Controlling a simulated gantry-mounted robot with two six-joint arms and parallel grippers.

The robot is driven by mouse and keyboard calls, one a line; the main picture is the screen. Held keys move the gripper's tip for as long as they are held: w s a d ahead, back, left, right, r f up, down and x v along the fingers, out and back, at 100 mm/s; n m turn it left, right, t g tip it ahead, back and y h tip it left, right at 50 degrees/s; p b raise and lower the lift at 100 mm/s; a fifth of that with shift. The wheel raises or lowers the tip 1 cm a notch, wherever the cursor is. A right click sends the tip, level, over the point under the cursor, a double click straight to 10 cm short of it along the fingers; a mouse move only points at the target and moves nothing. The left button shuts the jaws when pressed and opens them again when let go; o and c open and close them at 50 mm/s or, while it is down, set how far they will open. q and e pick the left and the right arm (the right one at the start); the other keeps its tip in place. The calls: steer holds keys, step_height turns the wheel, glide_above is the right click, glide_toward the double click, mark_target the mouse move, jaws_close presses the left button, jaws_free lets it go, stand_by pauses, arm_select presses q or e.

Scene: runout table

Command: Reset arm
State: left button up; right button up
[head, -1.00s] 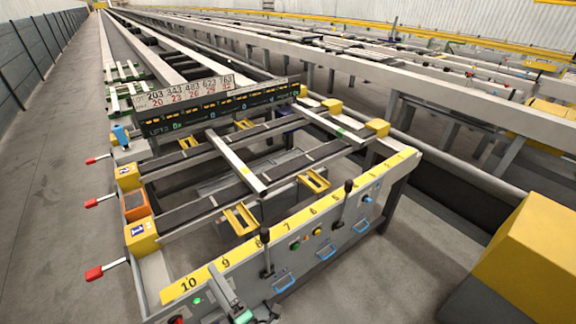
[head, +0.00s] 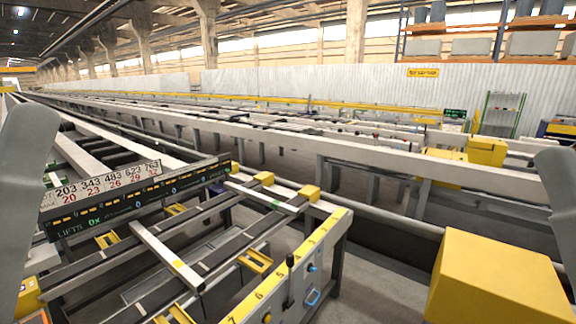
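Two grey arm parts of mine stand at the left and right edges of the head view. No gripper fingers show on either one. The runout table (head: 330,218) fills the lower left, with dark rails, yellow blocks and a light crossbar (head: 165,255) lying across the rails. Its front panel has a yellow numbered strip, a black-knobbed lever (head: 290,270) and a blue handle (head: 313,297). A number board (head: 110,190) stands across the table above a dark display strip.
A large yellow box (head: 495,275) stands at the lower right. A long grey beam (head: 430,172) runs behind the table. Grey floor shows between the table and the yellow box. Shelving (head: 490,35) stands at the far back right.

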arm_select(q)
steer(key=w+r+g+p, duration=0.1)
steer(key=w+r+p, duration=0.2)
steer(key=r+p, duration=3.3)
steer(key=shift+n+g+y+p, duration=0.3)
steer(key=shift+p, duration=0.75)
steer(key=shift+a+f, duration=0.1)
steer(key=shift+f, duration=0.05)
